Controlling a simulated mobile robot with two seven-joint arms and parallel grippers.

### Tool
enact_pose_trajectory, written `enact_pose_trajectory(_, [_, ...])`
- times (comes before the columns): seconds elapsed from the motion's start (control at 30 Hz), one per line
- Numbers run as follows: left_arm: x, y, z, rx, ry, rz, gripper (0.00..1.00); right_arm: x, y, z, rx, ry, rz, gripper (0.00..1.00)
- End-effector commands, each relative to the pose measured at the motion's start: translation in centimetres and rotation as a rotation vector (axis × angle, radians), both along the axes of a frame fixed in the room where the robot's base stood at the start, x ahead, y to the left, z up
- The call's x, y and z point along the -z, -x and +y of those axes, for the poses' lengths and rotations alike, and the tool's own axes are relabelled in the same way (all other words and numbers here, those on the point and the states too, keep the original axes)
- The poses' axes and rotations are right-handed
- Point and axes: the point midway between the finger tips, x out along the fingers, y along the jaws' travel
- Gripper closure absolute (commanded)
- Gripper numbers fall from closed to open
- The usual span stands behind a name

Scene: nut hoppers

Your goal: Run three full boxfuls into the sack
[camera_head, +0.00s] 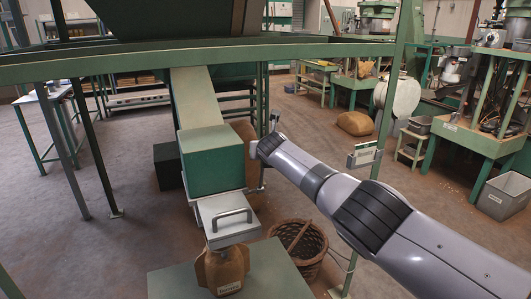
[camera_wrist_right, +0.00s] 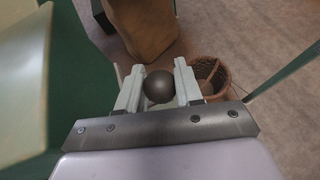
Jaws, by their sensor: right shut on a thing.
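A green box (camera_head: 210,160) sits below a pale green chute (camera_head: 195,97) that slopes down from the big hopper (camera_head: 180,15). A grey metal part with a bar handle (camera_head: 225,215) is in front of the box. A brown sack (camera_head: 222,272) with a label is under that part, upright; its inside is hidden. My right gripper (camera_wrist_right: 159,74) is shut on a dark round knob (camera_wrist_right: 159,87), seen between its fingers in the right wrist view. In the head view my right arm reaches to the box's right side, and the fingers are hard to make out. My left gripper is not in view.
A wicker basket (camera_head: 299,246) stands on the floor right of the sack; it also shows in the wrist view (camera_wrist_right: 211,72). A green frame beam (camera_head: 300,50) crosses in front of the hopper.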

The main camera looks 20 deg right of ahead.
Motion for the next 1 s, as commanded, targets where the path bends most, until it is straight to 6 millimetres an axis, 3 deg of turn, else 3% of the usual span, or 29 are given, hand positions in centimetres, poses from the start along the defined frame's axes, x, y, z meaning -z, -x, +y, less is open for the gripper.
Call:
enact_pose_trajectory(0.5, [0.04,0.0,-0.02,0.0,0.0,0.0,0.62,-0.01,0.01,0.43,-0.005,-0.005,0.004,1.0])
enact_pose_trajectory(0.53, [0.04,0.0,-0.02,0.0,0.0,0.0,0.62,0.0,0.0,0.43,-0.005,-0.005,0.004,0.58])
enact_pose_trajectory(0.6, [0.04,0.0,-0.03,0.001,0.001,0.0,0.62,0.01,0.01,0.4,-0.005,-0.003,0.005,0.4])
enact_pose_trajectory(1.0, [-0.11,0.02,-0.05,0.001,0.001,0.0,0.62,-0.08,0.04,0.1,0.0,-0.001,0.005,0.4])
